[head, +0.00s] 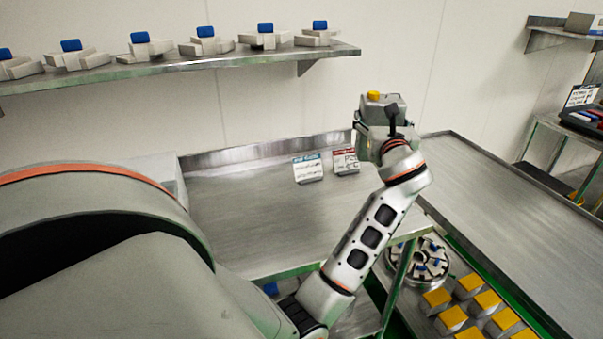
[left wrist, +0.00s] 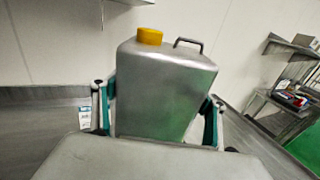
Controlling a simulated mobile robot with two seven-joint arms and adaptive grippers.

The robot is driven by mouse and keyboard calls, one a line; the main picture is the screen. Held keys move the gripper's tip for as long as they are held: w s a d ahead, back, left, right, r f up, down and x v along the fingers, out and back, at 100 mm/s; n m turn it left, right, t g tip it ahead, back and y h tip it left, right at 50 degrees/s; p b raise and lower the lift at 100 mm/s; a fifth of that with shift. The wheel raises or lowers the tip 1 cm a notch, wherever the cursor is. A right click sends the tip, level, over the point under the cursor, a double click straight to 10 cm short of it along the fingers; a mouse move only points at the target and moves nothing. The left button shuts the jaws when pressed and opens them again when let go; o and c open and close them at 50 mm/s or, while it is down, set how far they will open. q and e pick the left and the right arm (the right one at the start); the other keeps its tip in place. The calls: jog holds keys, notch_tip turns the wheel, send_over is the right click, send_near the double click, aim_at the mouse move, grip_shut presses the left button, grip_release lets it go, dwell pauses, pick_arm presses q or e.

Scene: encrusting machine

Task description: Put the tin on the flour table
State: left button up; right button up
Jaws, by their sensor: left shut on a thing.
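The tin is a grey metal can with a yellow cap and a top handle. In the head view the tin (head: 384,103) is at the upper middle, above the back of the metal tables. In the left wrist view the tin (left wrist: 165,85) stands upright between the teal fingers. My left gripper (head: 376,135) is shut on it; the left wrist view shows a finger of the gripper (left wrist: 158,112) on each side. The tin's base is hidden. A steel table (head: 255,215) with a raised back edge carries two small signs; I cannot tell which table is the flour table.
Two signs (head: 308,168) stand at the table's back. Another steel table (head: 500,205) lies to the right. Below are a round slotted tray (head: 418,262) and several yellow-topped blocks (head: 452,317). A wall shelf (head: 180,68) holds blue-topped parts. The middle table top is mostly clear.

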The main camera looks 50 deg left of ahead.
pick_arm(q)
jog(key=shift+w+a+r, duration=0.1)
jog(key=shift+w+r, duration=0.15)
jog(key=shift+r, duration=0.2)
jog(key=shift+f, duration=0.25)
notch_tip(320, 180, down, 19)
jog(key=b, duration=0.2)
jog(key=shift+b, duration=0.4)
jog(key=shift+f, duration=0.1)
jog(key=o, duration=2.1)
jog(key=shift+f, duration=0.25)
jog(key=shift+s, duration=0.1)
